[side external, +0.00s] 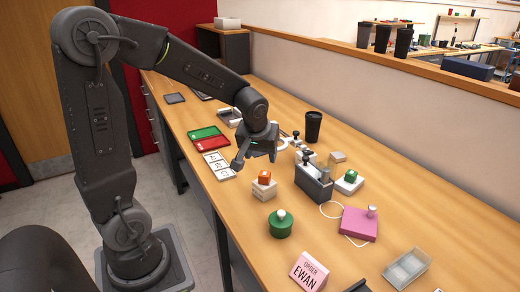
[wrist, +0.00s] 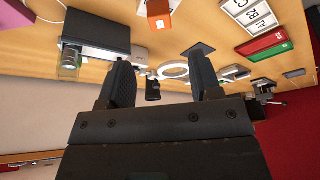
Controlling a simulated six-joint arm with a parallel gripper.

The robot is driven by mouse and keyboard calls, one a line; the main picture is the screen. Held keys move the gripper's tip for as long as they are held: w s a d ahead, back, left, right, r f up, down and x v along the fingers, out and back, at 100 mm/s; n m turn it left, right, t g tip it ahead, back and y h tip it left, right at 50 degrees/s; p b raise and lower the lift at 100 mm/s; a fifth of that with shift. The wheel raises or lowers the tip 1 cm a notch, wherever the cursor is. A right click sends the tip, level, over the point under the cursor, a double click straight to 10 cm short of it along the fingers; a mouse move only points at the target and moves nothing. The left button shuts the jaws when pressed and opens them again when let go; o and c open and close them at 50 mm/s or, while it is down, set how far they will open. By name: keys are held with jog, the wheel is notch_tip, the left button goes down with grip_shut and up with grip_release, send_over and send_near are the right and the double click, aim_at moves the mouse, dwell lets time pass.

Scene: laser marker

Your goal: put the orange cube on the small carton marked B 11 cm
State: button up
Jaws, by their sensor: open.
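The orange cube (side external: 264,177) sits on top of a small pale carton (side external: 263,190) on the bench; marks on the carton's sides are too small to read. The orange cube (wrist: 158,7) also shows at the top edge of the wrist view. Another small pale carton (side external: 337,158) stands farther back, near the black cup. My gripper (side external: 257,158) is open and empty, above and behind the cube, apart from it. In the wrist view its two dark fingers (wrist: 162,80) are spread with nothing held between them.
A dark grey box (side external: 313,187) stands right of the cube, and a green round container (side external: 281,226) stands in front. Green and red trays (side external: 208,142) and white lettered cards (side external: 217,165) lie to the left. A pink box (side external: 359,224) and black cup (side external: 313,127) are to the right.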

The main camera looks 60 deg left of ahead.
jog(key=s+d+r+m+t+h, duration=0.1)
jog(key=s+d+r+m, duration=0.3)
jog(key=s+d, duration=0.3)
jog(key=s+d+r+m+t+h, duration=0.1)
jog(key=s+d+r+m+h, duration=0.1)
jog(key=s+d+r+m, duration=0.2)
jog(key=s+d+m, duration=0.1)
jog(key=s+d, duration=0.2)
jog(key=shift+s+d, duration=0.15)
jog(key=shift+s, duration=0.2)
